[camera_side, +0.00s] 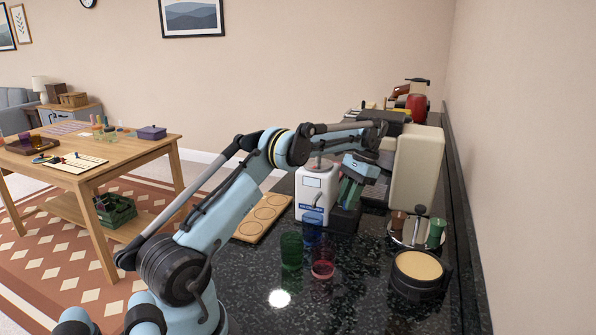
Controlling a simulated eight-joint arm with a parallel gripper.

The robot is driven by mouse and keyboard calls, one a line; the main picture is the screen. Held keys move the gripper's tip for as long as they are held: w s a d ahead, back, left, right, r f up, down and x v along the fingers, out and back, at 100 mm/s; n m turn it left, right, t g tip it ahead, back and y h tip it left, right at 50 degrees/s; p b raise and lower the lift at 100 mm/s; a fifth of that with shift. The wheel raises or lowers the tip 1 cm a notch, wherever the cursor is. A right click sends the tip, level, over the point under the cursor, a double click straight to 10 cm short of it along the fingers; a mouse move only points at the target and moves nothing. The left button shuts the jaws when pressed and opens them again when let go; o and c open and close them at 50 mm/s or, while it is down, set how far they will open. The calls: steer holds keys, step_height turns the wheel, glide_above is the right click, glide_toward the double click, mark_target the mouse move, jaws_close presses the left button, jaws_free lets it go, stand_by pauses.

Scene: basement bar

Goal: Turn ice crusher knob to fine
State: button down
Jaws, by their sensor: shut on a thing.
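The ice crusher (312,192) is a white upright box with a blue label on its front and a clear top. It stands on the dark counter in the camera_side view. My gripper (347,203) reaches down at its right side, with green parts showing between my wrist and a dark block low beside the crusher. The jaws are shut at the crusher's side, on the knob as far as I can tell. The knob and its markings are hidden behind my gripper, so its setting cannot be read.
Green (291,250), blue (312,230) and red (322,262) glasses stand in front of the crusher. A wooden board (262,218) lies to its left. A cream appliance (417,168), bar tools on a tray (416,232) and a round black container (418,275) stand at right.

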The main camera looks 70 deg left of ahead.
stand_by(0.5)
steer(key=c, duration=1)
jaws_free()
step_height(320, 180, up, 4)
steer(key=shift+r, duration=0.1)
steer(key=d+r, duration=0.2)
steer(key=d, duration=0.2)
steer(key=d+r, duration=0.2)
steer(key=d, duration=0.1)
steer(key=d+r, duration=0.3)
steer(key=d, duration=0.1)
steer(key=shift+s+d, duration=0.15)
steer(key=shift+d, duration=0.2)
steer(key=shift+f, duration=0.1)
